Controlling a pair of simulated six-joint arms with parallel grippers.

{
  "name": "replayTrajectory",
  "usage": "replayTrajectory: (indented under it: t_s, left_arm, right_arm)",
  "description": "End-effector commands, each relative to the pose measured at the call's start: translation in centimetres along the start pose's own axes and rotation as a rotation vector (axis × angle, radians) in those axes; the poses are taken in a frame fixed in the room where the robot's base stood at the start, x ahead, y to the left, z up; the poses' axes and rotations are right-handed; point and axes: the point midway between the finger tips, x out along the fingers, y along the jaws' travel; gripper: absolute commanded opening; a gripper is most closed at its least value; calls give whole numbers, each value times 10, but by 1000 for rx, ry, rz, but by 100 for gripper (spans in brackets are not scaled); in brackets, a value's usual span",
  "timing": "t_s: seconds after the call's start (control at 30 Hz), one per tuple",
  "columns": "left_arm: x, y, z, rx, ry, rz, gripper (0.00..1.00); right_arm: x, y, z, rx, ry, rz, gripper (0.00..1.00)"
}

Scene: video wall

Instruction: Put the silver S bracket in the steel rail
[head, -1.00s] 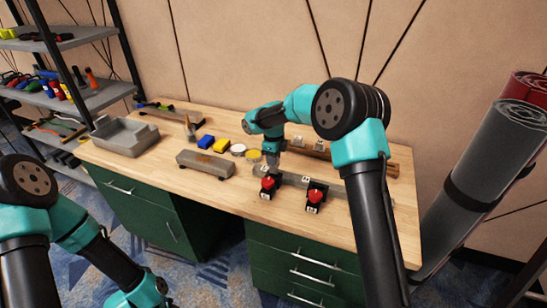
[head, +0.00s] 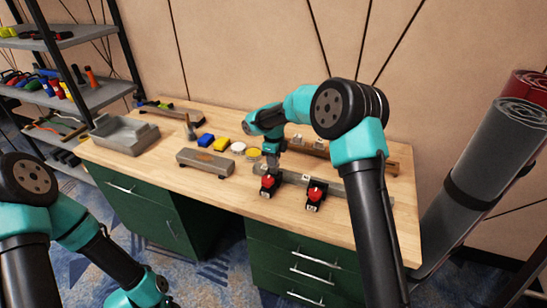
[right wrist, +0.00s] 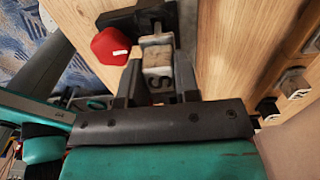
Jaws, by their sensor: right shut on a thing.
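The silver S bracket (right wrist: 158,72) is a small grey block with a dark S on its face, seen in the right wrist view. My right gripper (right wrist: 157,88) is shut on it, one finger on each side. In the head view my right gripper (head: 271,166) points down at the left part of the steel rail (head: 330,189), a long grey bar near the table's front. The gripper hides the bracket there, and I cannot tell whether the bracket touches or sits in the rail. My left gripper is out of view; only my left arm shows.
Two red-knobbed black clamps (head: 315,194) stand at the rail's front. Another pale block (head: 305,178) sits on the rail. A wooden rail with blocks lies behind.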

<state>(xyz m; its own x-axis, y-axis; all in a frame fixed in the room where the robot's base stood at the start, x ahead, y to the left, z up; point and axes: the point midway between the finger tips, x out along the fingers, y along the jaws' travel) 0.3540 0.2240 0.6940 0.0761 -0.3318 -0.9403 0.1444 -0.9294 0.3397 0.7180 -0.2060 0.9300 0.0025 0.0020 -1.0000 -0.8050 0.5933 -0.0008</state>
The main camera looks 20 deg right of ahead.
Motion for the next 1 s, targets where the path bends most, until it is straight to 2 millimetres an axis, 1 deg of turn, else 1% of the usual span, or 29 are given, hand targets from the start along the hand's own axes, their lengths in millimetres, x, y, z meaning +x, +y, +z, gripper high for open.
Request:
replayTrajectory:
  t_s: [0.4, 1.0]
  left_arm:
    - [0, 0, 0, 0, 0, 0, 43]
    - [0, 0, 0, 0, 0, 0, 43]
  right_arm:
    - [9, 0, 0, 0, 1, 0, 0]
    - [11, 0, 0, 0, 0, 0, 0]
